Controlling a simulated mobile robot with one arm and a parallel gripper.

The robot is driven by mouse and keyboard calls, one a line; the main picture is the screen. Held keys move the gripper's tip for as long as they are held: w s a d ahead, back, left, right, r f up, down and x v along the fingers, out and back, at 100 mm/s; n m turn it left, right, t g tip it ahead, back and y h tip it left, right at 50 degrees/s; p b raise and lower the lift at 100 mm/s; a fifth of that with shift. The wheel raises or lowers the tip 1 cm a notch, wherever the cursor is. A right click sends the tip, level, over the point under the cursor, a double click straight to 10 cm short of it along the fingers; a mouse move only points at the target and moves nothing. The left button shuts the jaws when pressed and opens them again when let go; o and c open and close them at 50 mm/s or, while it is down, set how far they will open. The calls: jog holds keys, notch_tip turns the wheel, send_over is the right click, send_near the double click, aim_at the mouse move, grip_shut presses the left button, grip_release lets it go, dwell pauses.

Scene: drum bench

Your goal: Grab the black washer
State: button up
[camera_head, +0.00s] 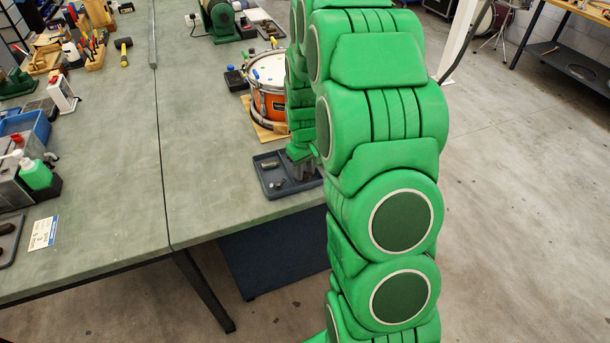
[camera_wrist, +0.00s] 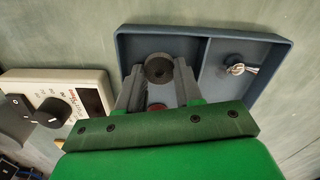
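The black washer (camera_wrist: 158,78) lies in the left compartment of the blue-grey tray (camera_wrist: 165,32) in the wrist view. It is a dark ring with a lighter centre hole. My gripper (camera_wrist: 158,67) is open, with one grey finger on each side of the washer in this view. I cannot tell whether the fingers touch it or how high they are above the tray floor. In the head view, the tray (camera_head: 262,181) is on the bench's near right corner; my green arm covers part of it and hides the washer.
A small metal part (camera_wrist: 236,69) is in the tray's right compartment. A reddish round thing (camera_wrist: 157,107) shows between the fingers, partly hidden. An orange drum (camera_head: 267,100) stands behind the tray on the bench.

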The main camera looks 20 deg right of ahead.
aim_at(305, 173)
jog(key=shift+r, duration=0.15)
jog(key=shift+r, duration=0.3)
notch_tip(305, 173, up, 2)
jog(key=shift+r, duration=0.1)
jog(key=s+r, duration=0.1)
jog(key=r, duration=0.1)
jog(key=s+r, duration=0.2)
jog(key=s+a+r, duration=0.1)
jog(key=shift+s+r, duration=0.3)
jog(key=shift+r, duration=0.1)
jog(key=shift+s+a+r, duration=0.25)
jog(key=shift+s+r, duration=0.45)
jog(key=shift+s, duration=0.85)
jog(key=shift+s+a+r, duration=0.25)
jog(key=shift+s+r, duration=0.4)
jog(key=shift+s, duration=0.85)
jog(key=shift+s+a+r, duration=0.25)
jog(key=shift+s+r, duration=0.45)
jog(key=shift+s, duration=0.85)
